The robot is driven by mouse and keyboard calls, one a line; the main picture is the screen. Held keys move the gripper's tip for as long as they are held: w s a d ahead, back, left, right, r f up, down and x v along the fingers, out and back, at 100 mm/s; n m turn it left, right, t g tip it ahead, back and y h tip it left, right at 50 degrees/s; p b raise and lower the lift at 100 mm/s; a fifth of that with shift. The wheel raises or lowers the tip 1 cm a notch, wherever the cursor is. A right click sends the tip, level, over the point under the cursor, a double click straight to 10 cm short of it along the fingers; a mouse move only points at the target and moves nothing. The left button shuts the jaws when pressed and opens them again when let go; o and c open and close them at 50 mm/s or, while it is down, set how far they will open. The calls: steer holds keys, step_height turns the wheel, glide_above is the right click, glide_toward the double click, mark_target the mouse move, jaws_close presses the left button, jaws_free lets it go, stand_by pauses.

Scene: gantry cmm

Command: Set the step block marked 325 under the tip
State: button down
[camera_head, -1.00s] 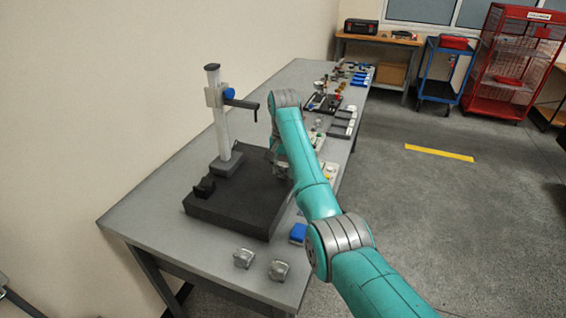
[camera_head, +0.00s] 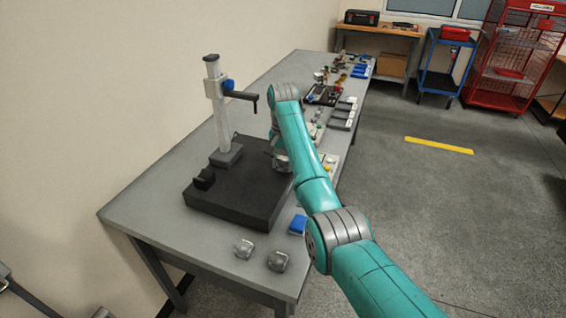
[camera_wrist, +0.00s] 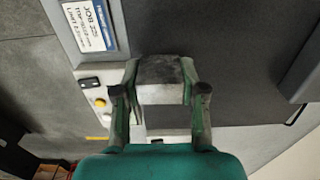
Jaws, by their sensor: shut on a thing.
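In the wrist view my gripper (camera_wrist: 160,96) is shut on a grey block (camera_wrist: 160,82), held between its two fingers. No number is readable on the block. In the head view my arm hides most of the gripper and the block, near the right edge of the black surface plate (camera_head: 232,207). The measuring stand (camera_head: 222,120) rises at the back of the plate. Its dark arm reaches right and ends in a downward tip (camera_head: 255,106), left of my wrist. The plate under the tip looks clear.
A small black block (camera_head: 204,180) sits on the plate's left side. Two grey pieces (camera_head: 244,249) and a blue one (camera_head: 298,225) lie on the table's front. A job card (camera_wrist: 92,25) and a button panel (camera_wrist: 95,97) show in the wrist view. Parts trays (camera_head: 342,118) stand farther back.

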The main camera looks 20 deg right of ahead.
steer(key=shift+f, duration=0.6)
stand_by(1.1)
steer(key=shift+c, duration=0.9)
jaws_free()
steer(key=shift+s+a, duration=0.1)
